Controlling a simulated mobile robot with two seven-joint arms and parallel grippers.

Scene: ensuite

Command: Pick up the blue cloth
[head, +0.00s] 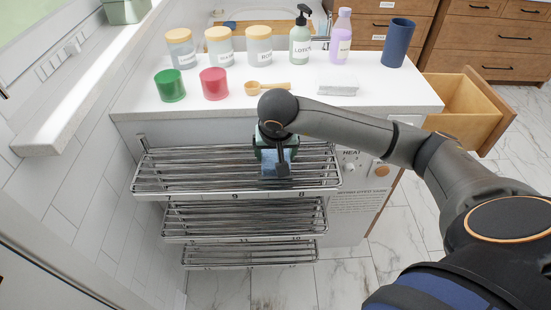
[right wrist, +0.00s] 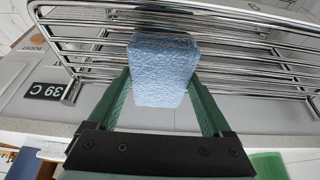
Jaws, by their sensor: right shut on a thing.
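The blue cloth (right wrist: 162,72) is a folded, textured light-blue block between the green fingers of my right gripper (right wrist: 160,90) in the right wrist view. In the head view the cloth (head: 272,168) shows partly below my right gripper (head: 273,158), over the top chrome rack (head: 205,172). My right gripper is shut on it. The wrist and fingers hide part of the cloth, and I cannot tell whether it still touches the rack bars. My left gripper is not in view.
The white counter (head: 215,108) above holds jars, a green cup (head: 170,86), a red cup (head: 214,83), bottles, a wooden scoop (head: 266,87) and a folded white cloth (head: 338,86). Two lower racks (head: 245,220) sit beneath. An open wooden drawer (head: 465,105) juts out at right.

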